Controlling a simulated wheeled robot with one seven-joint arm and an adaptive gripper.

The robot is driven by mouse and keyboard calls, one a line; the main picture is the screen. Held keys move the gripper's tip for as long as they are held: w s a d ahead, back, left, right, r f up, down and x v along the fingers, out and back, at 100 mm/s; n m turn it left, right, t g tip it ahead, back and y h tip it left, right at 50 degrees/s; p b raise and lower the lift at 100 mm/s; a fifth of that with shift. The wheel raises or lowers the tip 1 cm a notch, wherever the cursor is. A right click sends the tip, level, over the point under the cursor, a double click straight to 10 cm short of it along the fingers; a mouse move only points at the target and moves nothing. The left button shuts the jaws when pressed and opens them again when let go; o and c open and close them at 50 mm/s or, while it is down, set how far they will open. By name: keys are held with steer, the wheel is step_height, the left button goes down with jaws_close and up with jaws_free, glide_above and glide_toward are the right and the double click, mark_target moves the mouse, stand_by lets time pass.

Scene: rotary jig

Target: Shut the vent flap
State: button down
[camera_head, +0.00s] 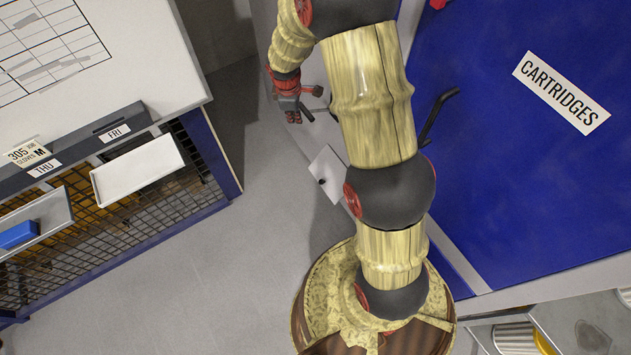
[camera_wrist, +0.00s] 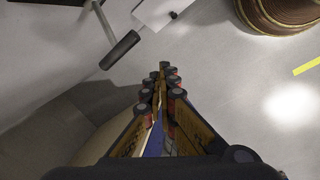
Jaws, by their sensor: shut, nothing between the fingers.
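A white plate with a small dark knob, which looks like the vent flap (camera_head: 327,168), stands out from the grey side face left of the blue cabinet in the head view. It also shows at the top of the wrist view (camera_wrist: 150,12). I cannot tell its exact angle; it appears swung out. My gripper (camera_head: 293,117) is above and left of the flap in the head view, apart from it. In the wrist view, my gripper's fingertips (camera_wrist: 163,72) are together and empty, below the flap in the picture.
A dark-gripped lever (camera_wrist: 120,50) stands left of my fingertips in the wrist view. Another black handle (camera_head: 437,115) is on the blue cabinet (camera_head: 530,190) marked CARTRIDGES. A rack with open white trays (camera_head: 138,170) stands left. Grey floor (camera_head: 235,270) lies clear between.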

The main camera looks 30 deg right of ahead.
steer(key=d+f+n+g+b, duration=0.1)
steer(key=d+f+n+b, duration=0.1)
steer(key=f, duration=2.1)
steer(key=s+d+f+n+b, duration=0.1)
steer(key=d+f+n+b, duration=0.2)
steer(key=f, duration=2.1)
steer(key=shift+s+d+f+n+g+y, duration=0.2)
steer(key=shift+s+d+n+g+y, duration=0.15)
steer(key=shift+d+n, duration=0.7)
steer(key=shift+a, duration=0.2)
steer(key=shift+f, duration=0.1)
